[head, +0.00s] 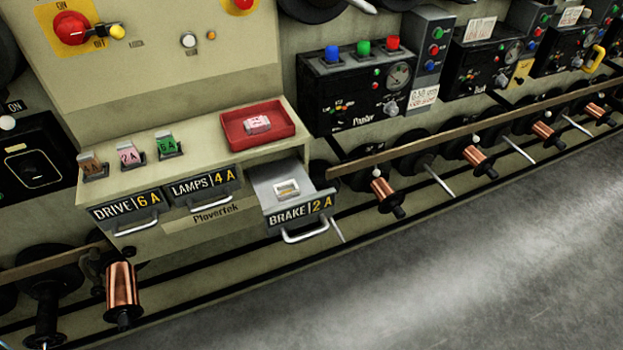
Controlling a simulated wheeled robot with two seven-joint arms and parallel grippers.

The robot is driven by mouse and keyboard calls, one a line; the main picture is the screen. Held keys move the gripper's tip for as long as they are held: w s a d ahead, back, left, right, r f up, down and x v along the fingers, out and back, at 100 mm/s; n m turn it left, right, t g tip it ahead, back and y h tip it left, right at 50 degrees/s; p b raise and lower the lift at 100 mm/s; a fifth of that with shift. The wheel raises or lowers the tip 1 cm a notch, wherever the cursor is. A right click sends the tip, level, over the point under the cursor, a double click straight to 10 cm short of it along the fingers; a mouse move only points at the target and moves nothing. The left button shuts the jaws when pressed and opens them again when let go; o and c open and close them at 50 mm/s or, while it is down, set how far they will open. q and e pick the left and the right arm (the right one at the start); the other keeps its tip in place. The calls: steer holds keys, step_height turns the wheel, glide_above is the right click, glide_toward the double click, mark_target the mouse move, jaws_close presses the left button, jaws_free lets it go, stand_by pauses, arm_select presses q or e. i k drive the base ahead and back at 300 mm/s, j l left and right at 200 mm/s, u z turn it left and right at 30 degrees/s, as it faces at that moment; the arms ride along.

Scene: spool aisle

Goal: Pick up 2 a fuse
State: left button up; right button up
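A pink fuse marked 2A (128,156) stands in a small dark holder on the cabinet's ledge, in the middle of a row of three. An orange fuse marked 4A (92,166) is to its left and a green fuse marked 6A (166,145) to its right. The drawer labelled BRAKE 2A (268,207) is pulled open, with a small pale part (287,189) inside, too small to identify surely. Neither of my grippers is in view.
A red tray (231,128) on the ledge holds a pinkish-white piece (257,124). Copper spools (121,284) line the machine's lower edge. The grey floor (480,270) in front is clear.

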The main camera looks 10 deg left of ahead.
mark_target(127, 151)
steer(key=u, duration=1.45)
steer(key=l, duration=0.55)
steer(key=i+z, duration=0.05)
